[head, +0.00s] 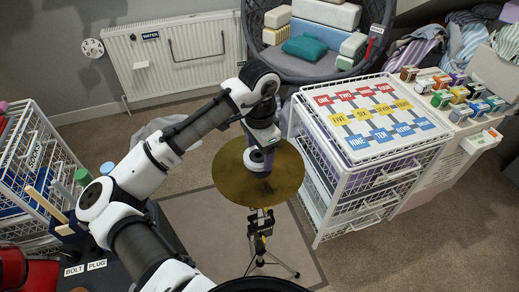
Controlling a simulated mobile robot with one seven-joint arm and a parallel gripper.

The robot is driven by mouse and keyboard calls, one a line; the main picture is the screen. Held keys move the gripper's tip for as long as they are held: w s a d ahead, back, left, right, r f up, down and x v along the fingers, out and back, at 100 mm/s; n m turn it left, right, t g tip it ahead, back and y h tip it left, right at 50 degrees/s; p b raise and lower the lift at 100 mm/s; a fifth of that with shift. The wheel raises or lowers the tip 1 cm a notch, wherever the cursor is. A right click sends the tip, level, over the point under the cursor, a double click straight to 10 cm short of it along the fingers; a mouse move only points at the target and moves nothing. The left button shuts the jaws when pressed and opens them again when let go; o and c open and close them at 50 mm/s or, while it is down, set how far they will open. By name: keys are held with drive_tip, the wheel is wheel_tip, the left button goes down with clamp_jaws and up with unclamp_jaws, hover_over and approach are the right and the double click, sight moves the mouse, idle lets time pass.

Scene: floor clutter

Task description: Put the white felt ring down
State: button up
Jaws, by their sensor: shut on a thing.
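My gripper (261,170) points down over the middle of the round brass cymbal (228,183), which sits level on a black tripod stand (262,236). The gripper is shut on the white felt ring. The ring is too small or hidden behind the wrist and hand for me to pick it out. I cannot tell whether the ring touches the cymbal or the stand's top.
A white wire drawer unit (318,204) with a colourful number board (375,117) on top stands close to the cymbal's right. A grey round chair (300,66) is behind. A radiator (170,55) lines the wall. Wire baskets (42,150) stand left.

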drive_tip(key=o, duration=0.9)
drive_tip(key=shift+o, duration=0.2)
wheel_tip(320, 180, up, 12)
drive_tip(key=shift+r, duration=0.1)
